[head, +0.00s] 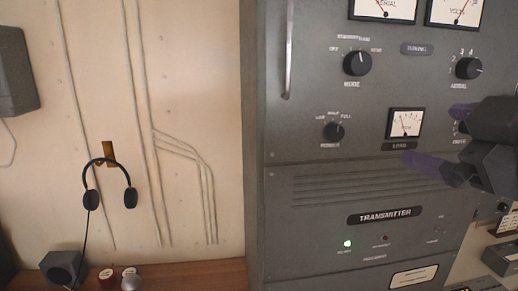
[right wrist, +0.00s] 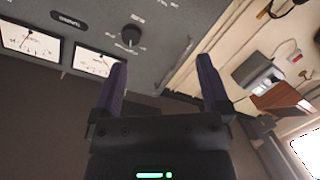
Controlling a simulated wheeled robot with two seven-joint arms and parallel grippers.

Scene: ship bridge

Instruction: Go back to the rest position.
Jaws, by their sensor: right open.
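My right gripper (head: 432,134) comes in from the right edge of the head view, in front of the grey transmitter cabinet (head: 300,215). Its two purple fingers are spread apart, with nothing between them. The right wrist view also shows my right gripper (right wrist: 160,65) open and empty, with the cabinet face (right wrist: 165,25) beyond the fingertips. It seems to touch nothing, though the exact gap to the panel is hard to tell. My left gripper is not in view.
The cabinet has a mode knob (head: 357,63), a power knob (head: 334,131), an aerial knob (head: 468,68) and a small meter (head: 405,123). A green lamp (head: 347,243) is lit. Headphones (head: 108,182) hang on the left wall. Small items stand on the wooden ledge (head: 185,277) below.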

